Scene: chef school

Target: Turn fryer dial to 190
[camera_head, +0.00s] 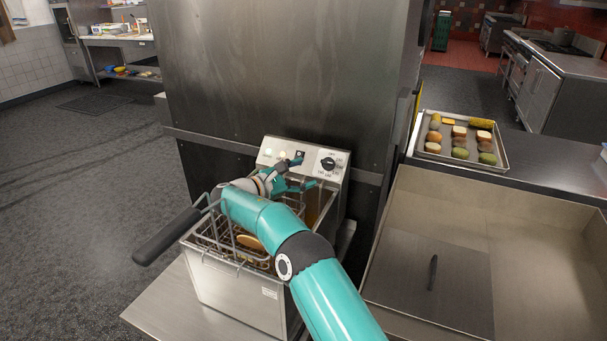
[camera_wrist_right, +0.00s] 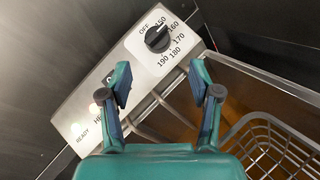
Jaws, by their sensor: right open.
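The fryer dial (camera_head: 328,163) is a round black knob on the right part of the fryer's steel control panel. In the wrist view the dial (camera_wrist_right: 157,39) has OFF, 150, 160, 170, 180 and 190 printed around it; its exact setting is too small to tell for sure. My right gripper (camera_head: 304,172) is just left of the dial in the head view, over the fryer's back edge. In the wrist view the right gripper (camera_wrist_right: 160,78) is open and empty, with the dial beyond its fingertips, not touched. My left gripper is out of view.
A wire fryer basket (camera_head: 207,237) with a black handle (camera_head: 168,236) hangs in the fryer (camera_head: 238,296) under my right arm. A steel wall (camera_head: 285,70) stands close behind the panel. A tray (camera_head: 500,157) of food lies to the right, beside a wide steel basin (camera_head: 545,240).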

